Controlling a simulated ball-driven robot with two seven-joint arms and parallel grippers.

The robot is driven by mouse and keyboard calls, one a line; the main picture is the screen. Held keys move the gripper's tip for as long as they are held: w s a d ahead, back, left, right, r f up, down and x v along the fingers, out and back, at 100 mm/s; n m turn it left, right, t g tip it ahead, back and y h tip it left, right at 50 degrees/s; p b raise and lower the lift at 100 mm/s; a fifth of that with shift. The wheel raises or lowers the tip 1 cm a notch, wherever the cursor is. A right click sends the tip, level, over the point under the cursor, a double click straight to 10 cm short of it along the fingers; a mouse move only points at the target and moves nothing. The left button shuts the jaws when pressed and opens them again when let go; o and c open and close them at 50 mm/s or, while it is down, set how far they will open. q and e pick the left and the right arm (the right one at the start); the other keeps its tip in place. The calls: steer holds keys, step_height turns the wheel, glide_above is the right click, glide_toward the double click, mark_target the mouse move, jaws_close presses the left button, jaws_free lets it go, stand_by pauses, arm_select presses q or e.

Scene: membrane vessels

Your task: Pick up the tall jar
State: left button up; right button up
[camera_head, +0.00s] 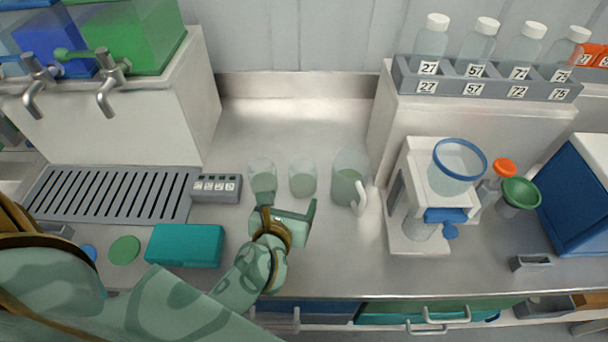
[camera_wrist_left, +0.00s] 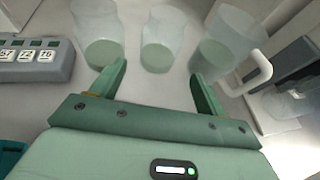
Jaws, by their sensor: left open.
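Three clear vessels holding pale green liquid stand in a row on the steel counter. They are a left jar (camera_head: 262,174), a smaller middle jar (camera_head: 302,180) and a right jug (camera_head: 346,178) with a white handle. The left jar looks taller than the middle one; neither is labelled. In the left wrist view the left jar (camera_wrist_left: 97,38), middle jar (camera_wrist_left: 162,40) and jug (camera_wrist_left: 222,40) stand beyond my fingers. My left gripper (camera_head: 290,208) is open and empty, just in front of the row. Its fingertips (camera_wrist_left: 158,70) point toward the middle jar.
A grey numbered block (camera_head: 216,188) and a teal box (camera_head: 185,246) lie left of the gripper. A white dispenser (camera_head: 418,215) with a blue-rimmed funnel stands to the right. Numbered bottles (camera_head: 430,42) sit in a raised rack. The counter behind the vessels is clear.

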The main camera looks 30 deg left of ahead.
mark_target(299, 186)
arm_select(q)
steer(key=x, duration=0.6)
steer(key=shift+b, duration=0.35)
steer(key=shift+w+a, duration=0.1)
steer(key=shift+w, duration=0.05)
steer(key=b+x, duration=0.1)
steer(key=x, duration=0.4)
steer(key=shift+w+f, duration=0.1)
steer(key=shift+f, duration=0.2)
steer(key=shift+r, duration=0.1)
steer(key=shift+c, duration=0.6)
steer(key=c, duration=0.7)
